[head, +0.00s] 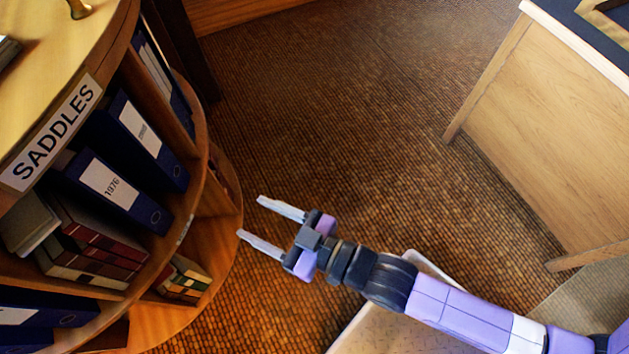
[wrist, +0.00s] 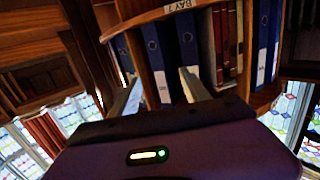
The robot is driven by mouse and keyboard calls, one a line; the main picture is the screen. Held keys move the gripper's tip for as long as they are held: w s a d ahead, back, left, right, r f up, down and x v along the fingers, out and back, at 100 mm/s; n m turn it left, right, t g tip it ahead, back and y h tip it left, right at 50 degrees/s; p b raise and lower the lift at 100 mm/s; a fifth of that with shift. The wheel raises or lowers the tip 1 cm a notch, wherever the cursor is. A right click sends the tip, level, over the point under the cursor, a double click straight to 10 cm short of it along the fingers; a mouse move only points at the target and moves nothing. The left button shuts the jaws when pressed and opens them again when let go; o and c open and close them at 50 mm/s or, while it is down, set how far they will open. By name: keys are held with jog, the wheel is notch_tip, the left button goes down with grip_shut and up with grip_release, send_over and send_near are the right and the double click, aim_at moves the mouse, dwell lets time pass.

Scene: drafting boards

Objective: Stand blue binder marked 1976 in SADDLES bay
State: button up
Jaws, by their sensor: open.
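The blue binder marked 1976 (head: 105,187) stands in the bay under the SADDLES sign (head: 50,132) of the round wooden shelf, in the head view. It is between another blue binder (head: 142,138) and some books. My gripper (head: 250,218) is open and empty, its fingers pointing at the shelf and apart from the binder. In the wrist view the two fingers (wrist: 162,85) show in front of the bay. A blue binder (wrist: 184,42) beside the red books there seems to be the same one, but its label cannot be read.
Red and dark books (head: 95,235) fill the bay beside the binder. More blue binders stand in the bays beside and below. A shelf-edge label reads BAY 7 (wrist: 178,6). A wooden desk (head: 545,120) stands at right. Carpet (head: 340,110) between desk and shelf is clear.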

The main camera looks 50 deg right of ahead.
jog(key=s+d+r+m+h, duration=0.1)
jog(key=s+d+r, duration=0.1)
jog(key=s, duration=0.4)
jog(key=s+d+r+m+g+h, duration=0.1)
jog(key=s+d+r+h, duration=0.1)
jog(key=s+d, duration=0.2)
jog(key=s+d+r+m+h, duration=0.1)
jog(key=s+d, duration=0.2)
jog(key=s, duration=0.5)
jog(key=shift+s+d+r, duration=0.15)
jog(key=shift+d+r, duration=0.15)
jog(key=shift+r, duration=0.1)
notch_tip(320, 180, up, 15)
jog(key=p, duration=1.4)
jog(key=shift+f+p, duration=0.2)
jog(key=shift+p, duration=0.15)
